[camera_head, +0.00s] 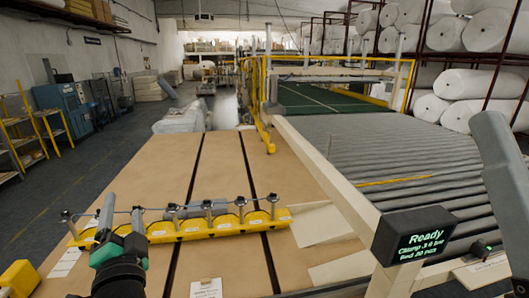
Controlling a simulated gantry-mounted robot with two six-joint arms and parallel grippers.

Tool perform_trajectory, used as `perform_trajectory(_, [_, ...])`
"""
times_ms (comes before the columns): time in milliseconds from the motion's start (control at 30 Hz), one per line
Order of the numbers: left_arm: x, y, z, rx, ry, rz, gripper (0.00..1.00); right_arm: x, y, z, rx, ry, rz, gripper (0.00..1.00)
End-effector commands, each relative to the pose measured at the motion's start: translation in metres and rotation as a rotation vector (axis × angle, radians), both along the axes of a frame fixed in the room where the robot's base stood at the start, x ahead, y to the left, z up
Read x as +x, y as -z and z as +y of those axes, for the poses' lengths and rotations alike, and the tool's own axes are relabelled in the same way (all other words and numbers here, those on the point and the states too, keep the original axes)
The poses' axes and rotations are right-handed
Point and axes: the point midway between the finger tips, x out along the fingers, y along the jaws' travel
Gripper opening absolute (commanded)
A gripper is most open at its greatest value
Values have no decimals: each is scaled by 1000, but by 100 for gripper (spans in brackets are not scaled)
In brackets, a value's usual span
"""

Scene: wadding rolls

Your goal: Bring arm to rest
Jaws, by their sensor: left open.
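My left gripper (122,204) shows at the lower left of the head view, with grey fingers and green parts near their base. Its jaws are apart, and nothing is visible between them. It overlaps the left part of a yellow bar (220,224) in the picture; I cannot tell if they touch. The bar carries several upright metal posts with round tops and lies across the brown table (165,165).
A black display (415,236) reading "Ready" stands at the lower right on a cream frame (325,180). Grey rollers (400,150) fill the right side. White rolls (487,30) sit on racks behind. A white label (206,288) lies on the table's near part.

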Motion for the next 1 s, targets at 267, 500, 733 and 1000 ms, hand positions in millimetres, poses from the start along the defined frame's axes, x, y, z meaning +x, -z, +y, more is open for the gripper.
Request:
perform_trajectory(267, [-126,-178,-49,-457,511,-650,70,0,0,0,0,0,0,69])
perform_trajectory(500, [-202,-260,-96,-844,991,-826,70,1,-39,0,0,0,3,69])
perform_trajectory(733, [-201,-358,-96,-839,985,-824,70,0,-139,0,0,0,-1,69])
perform_trajectory(1000, [-200,-436,-96,-838,982,-823,70,0,-218,0,0,0,0,69])
